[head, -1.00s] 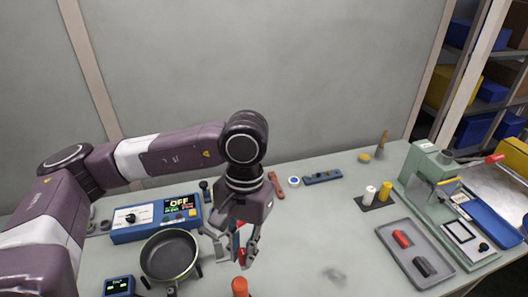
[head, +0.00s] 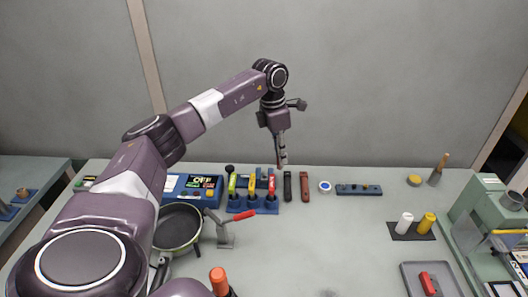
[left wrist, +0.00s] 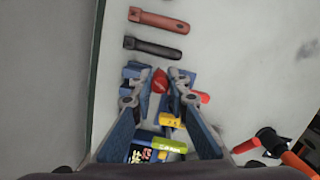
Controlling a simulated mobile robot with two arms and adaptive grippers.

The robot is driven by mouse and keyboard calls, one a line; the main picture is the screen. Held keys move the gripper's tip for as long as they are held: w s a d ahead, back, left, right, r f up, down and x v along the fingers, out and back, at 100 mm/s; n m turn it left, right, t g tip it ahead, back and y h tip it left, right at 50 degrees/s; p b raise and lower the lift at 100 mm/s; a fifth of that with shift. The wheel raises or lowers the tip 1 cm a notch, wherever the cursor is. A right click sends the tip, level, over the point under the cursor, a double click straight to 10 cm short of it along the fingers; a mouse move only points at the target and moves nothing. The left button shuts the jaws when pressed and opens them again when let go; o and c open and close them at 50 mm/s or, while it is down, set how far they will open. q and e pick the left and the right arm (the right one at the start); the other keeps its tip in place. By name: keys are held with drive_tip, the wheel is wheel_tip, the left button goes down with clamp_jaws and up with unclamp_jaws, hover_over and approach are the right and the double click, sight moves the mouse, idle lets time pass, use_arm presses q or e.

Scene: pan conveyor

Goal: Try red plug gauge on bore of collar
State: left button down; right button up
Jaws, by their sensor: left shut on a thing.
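The blue rack (head: 262,207) stands at the back of the bench and holds a green gauge (head: 232,185), a yellow gauge (head: 251,187) and the red plug gauge (head: 271,184). My left gripper (head: 282,160) points down at the red gauge's end of the rack. In the left wrist view the red gauge's top (left wrist: 160,81) sits between the fingertips, and my left gripper (left wrist: 159,88) is shut on it. The gauge appears to be still upright in the rack. I cannot pick out the collar for sure. My right gripper is out of view.
A toggle clamp with a red lever (head: 243,214) stands in front of the rack. A pan (head: 178,228) and a blue control box (head: 190,188) are to the left. A black bar (head: 288,186) and a red-brown bar (head: 305,187) lie right of the rack.

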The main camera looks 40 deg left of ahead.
use_arm(q)
drive_tip(key=a+f+n, duration=0.1)
drive_tip(key=a+n, duration=0.4)
drive_tip(key=a, duration=0.2)
drive_tip(key=shift+w+f+y, duration=0.15)
drive_tip(key=shift+f+y, duration=0.2)
drive_tip(key=shift+y, duration=0.05)
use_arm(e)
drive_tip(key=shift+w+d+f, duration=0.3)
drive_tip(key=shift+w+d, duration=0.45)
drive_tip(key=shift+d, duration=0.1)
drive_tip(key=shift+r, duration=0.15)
use_arm(q)
drive_tip(key=shift+f+b, duration=0.55)
drive_tip(key=shift+f, duration=1.2)
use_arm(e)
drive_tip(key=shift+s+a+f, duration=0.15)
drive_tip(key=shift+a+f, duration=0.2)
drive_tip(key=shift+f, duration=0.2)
use_arm(q)
drive_tip(key=shift+f, duration=0.25)
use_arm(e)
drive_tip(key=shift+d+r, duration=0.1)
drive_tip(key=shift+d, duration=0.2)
use_arm(q)
drive_tip(key=shift+f, duration=0.2)
